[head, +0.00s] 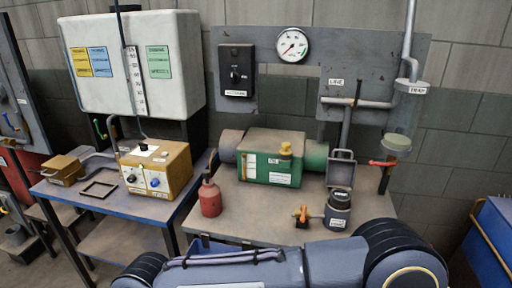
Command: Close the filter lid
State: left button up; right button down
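On the middle bench, a small dark grey square box (340,178) has what looks like a raised lid (342,155) at its back, standing upright. I take this to be the filter and its open lid, but its label is too small to read. A dark canister (338,212) with a label stands just in front of it, beside an orange-handled valve (302,214). Neither of my grippers is in view. Part of my own grey body or arm crosses the bottom of the head view.
A green machine (270,158) fills the back of the bench (255,205), with a red bottle (210,197) at its left. A red-handled valve (383,163) is below the clear cylinder (402,120). A yellow control box (155,170) is on the left table. The bench middle is clear.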

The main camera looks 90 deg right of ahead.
aim_at(340, 174)
jog(key=i+z, duration=0.5)
jog(key=z, duration=0.2)
jog(key=i+j+z, duration=0.15)
jog(key=z, duration=0.25)
jog(key=i+z, duration=0.15)
jog(key=z, duration=0.3)
jog(key=i+z, duration=0.1)
jog(key=z, duration=0.35)
jog(key=i+j+z, duration=0.1)
jog(key=z, duration=0.35)
jog(key=i+j+z, duration=0.15)
jog(key=z, duration=0.3)
jog(key=i+j+z, duration=0.1)
jog(key=z, duration=0.3)
jog(key=j+z, duration=0.2)
jog(key=z, duration=0.25)
